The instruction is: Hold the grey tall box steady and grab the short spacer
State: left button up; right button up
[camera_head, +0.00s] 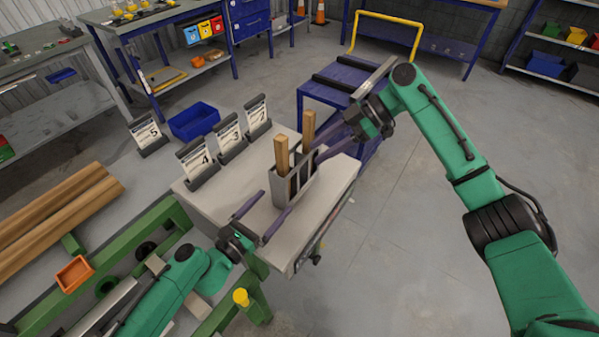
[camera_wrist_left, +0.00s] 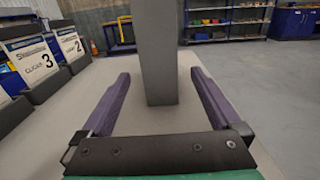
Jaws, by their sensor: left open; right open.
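The grey tall box (camera_head: 279,190) stands upright on the runout table, with dark slots inside. Two wooden spacers stick up from it: a nearer one (camera_head: 281,156) and a farther one (camera_head: 308,130). I cannot tell for sure which is shorter; their lower ends are hidden. My left gripper (camera_head: 275,203) is open at the box's near side. In the left wrist view the box (camera_wrist_left: 158,50) rises between and just beyond the open fingers (camera_wrist_left: 160,78), with gaps at both sides. My right gripper (camera_head: 319,146) is open at the box's far right side, beside the farther spacer.
Numbered card holders (camera_head: 229,138) line the table's far left edge. The pale tabletop (camera_head: 328,190) is clear right of the box. A blue bin (camera_head: 194,121) stands beyond it, and a blue bench (camera_head: 345,82) is behind my right gripper. Wooden beams (camera_head: 60,208) lie at the left.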

aim_at(293, 181)
pick_arm(q)
jog(key=x, duration=1)
jog(key=shift+w, duration=0.1)
